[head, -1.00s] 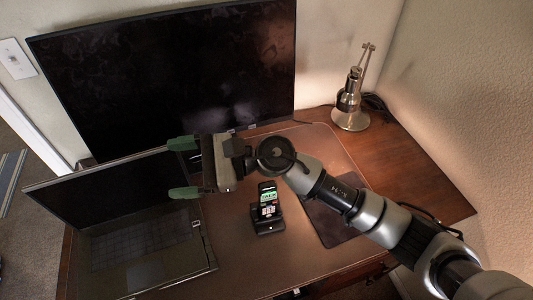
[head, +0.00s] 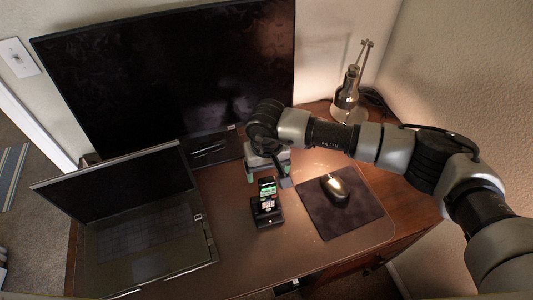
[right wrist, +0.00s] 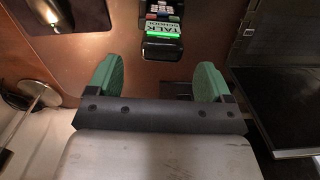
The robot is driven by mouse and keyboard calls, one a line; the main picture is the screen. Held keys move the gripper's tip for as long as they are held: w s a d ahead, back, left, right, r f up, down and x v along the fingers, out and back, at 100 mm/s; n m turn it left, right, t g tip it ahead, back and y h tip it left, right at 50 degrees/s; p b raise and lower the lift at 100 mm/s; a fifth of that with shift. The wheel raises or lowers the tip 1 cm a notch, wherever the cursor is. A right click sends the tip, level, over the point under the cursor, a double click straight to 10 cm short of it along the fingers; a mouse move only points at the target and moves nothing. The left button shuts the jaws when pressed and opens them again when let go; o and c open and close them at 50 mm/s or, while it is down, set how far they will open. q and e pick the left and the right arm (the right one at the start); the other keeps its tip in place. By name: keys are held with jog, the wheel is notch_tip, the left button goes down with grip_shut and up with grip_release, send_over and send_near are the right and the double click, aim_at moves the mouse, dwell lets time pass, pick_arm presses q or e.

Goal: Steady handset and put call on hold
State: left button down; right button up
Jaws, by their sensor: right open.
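The handset (head: 267,194) is a black cordless phone with a lit green screen. It stands upright in its black cradle (head: 268,218) on the desk blotter. The right wrist view shows the handset (right wrist: 162,30) near the top centre, its screen reading "TALK". My right gripper (head: 266,180) is just behind the handset in the head view, pointing down. In the right wrist view my right gripper (right wrist: 157,82) has its green fingers wide apart with nothing between them. The handset lies ahead of the gap, apart from the fingers. My left gripper is not seen.
An open laptop (head: 150,235) stands left of the phone. A large monitor (head: 170,75) stands behind. A mouse (head: 336,188) lies on a dark pad (head: 345,218) at right. A metal lamp (head: 347,100) stands at the back right. Bare blotter (head: 235,250) lies in front.

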aim_at(267, 177)
jog(key=shift+f+p, duration=0.5)
jog(key=shift+f, duration=1.9)
jog(key=c, duration=1.1)
jog(key=shift+o, duration=0.2)
